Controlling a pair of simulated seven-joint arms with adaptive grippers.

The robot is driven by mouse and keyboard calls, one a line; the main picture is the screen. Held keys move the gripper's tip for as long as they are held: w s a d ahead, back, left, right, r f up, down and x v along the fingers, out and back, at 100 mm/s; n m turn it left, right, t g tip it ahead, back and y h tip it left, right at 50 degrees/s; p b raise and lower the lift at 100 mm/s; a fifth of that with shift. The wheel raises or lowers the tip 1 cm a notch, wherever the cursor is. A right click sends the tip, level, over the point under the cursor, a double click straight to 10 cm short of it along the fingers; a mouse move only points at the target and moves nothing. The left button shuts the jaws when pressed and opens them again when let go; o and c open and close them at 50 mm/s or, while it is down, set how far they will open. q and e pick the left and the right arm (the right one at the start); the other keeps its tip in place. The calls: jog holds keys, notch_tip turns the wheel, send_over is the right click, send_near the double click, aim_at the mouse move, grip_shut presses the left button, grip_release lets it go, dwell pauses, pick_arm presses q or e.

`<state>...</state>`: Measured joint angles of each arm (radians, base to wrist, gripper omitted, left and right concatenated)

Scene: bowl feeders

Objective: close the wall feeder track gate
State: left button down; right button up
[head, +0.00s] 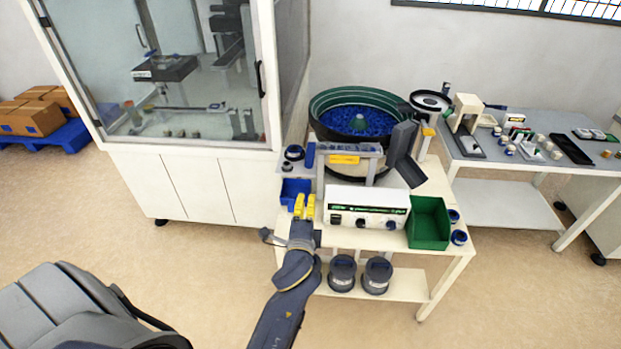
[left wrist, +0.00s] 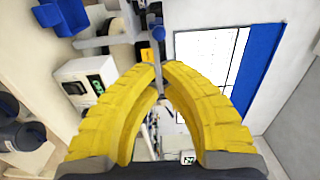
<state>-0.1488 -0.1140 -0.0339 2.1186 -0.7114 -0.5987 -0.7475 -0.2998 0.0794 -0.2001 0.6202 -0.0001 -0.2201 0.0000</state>
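A bowl feeder (head: 330,108) with a green-lined bowl of blue parts stands on the white bench. A grey track (head: 365,149) runs along its front, with a yellow piece (head: 344,159) below it and a blue upright piece (head: 310,155) at its left end. I cannot tell which part is the gate, or whether it is open. My left gripper (head: 305,203), with yellow fingers, is over the bench's front left, short of the track and apart from it. In the left wrist view its fingertips (left wrist: 159,72) nearly meet, with nothing seen between them. My right gripper is not in view.
A white controller (head: 352,205) stands right of my left gripper, with a green bin (head: 429,224) beside it. A blue bin (head: 294,190) is just behind the gripper. A glass cabinet (head: 200,150) bounds the left. A dark chute (head: 402,150) is at the track's right.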

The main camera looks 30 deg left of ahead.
aim_at(312, 166)
pick_arm(q)
jog(key=x, duration=1.3)
jog(key=shift+w+a, duration=0.2)
jog(key=shift+w, duration=0.2)
